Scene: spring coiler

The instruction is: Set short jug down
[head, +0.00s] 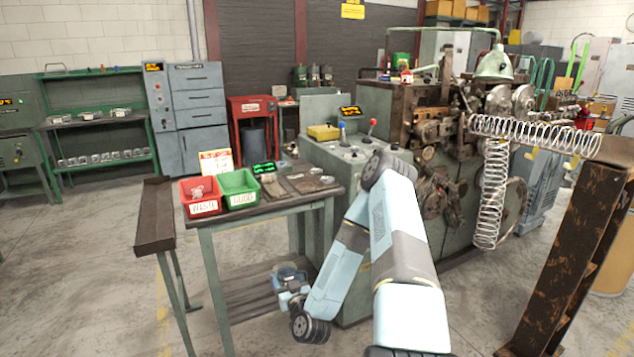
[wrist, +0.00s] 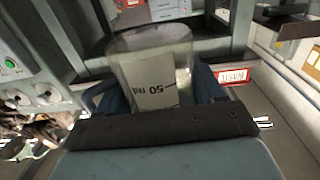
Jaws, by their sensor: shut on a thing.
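The short jug (wrist: 157,75) is a clear, see-through vessel with a pale label that reads "50 ml" upside down in the wrist view. My gripper (wrist: 155,95) is shut on it, with a blue-grey finger at each side. The dark wrist edge hides the near part of the jug. In the head view my gripper (head: 290,282) is low, beside the green-legged worktable and above its lower shelf. The jug cannot be made out clearly there.
The worktable (head: 262,208) carries a red waste bin (head: 203,196), a green bin (head: 239,189) and flat dark pieces. Its lower shelf (head: 245,291) looks bare. The spring coiler (head: 375,115) stands close on the right. Open floor (head: 90,290) lies to the left.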

